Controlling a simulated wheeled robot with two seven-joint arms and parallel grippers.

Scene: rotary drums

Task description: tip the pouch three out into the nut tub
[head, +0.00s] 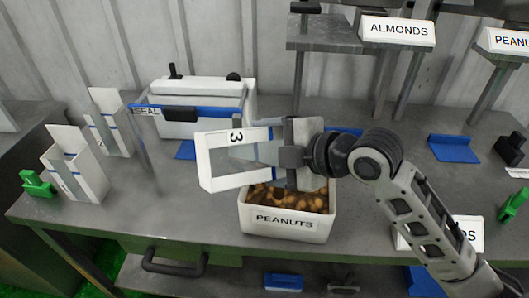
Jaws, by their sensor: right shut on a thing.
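The white pouch marked 3 (212,170) lies on its side in the air, its long axis nearly level and pointing left. Its window looks clear, and I cannot make out any contents. My right gripper (286,154) is shut on the pouch's right end, which the gripper partly hides. The white nut tub labelled PEANUTS (285,222) stands on the bench just below the gripper. Brown nuts show inside it. The pouch is above the tub's back left side, with its left end beyond the tub. My left gripper is not in view.
Two white pouches (85,176) (108,128) stand upright at left, near a green block (38,184). A white sealing machine (205,100) is behind the held pouch. An ALMONDS sign (397,31) is on a raised stand. Another labelled tub (468,234) is partly behind my arm.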

